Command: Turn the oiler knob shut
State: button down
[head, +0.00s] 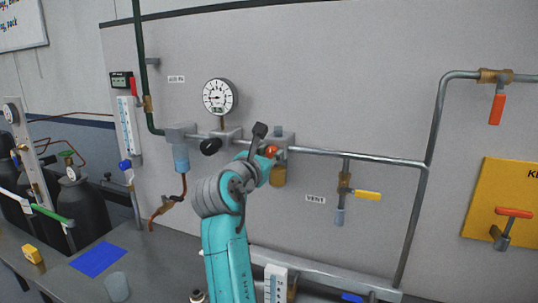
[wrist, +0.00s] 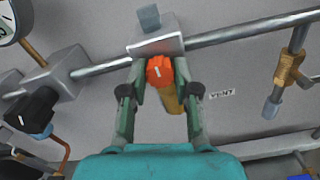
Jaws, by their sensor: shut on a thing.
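The oiler knob (wrist: 159,67) is orange with a short pale mark on its face, running roughly up and down in the wrist view. It sits below a grey block (wrist: 154,44) on the pipe. Below it hangs an amber bowl (head: 278,177), partly hidden by my gripper in the wrist view. My gripper (wrist: 158,76) has a finger on each side of the knob and is shut on it. In the head view the knob (head: 271,150) shows only in part beside my gripper (head: 267,158).
A black knob (head: 210,146) and a round gauge (head: 220,97) are to the left on the same pipe. A yellow-handled vent valve (head: 367,195) hangs to the right. A blue mat (head: 97,260) and a cup (head: 117,287) are on the bench at lower left.

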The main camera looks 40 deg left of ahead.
jog(key=shift+f, duration=0.15)
jog(key=c, duration=0.9)
grip_release()
jog(key=shift+o, duration=0.2)
jog(key=shift+s, duration=0.1)
jog(key=v, duration=1.1)
jog(key=shift+s, duration=0.35)
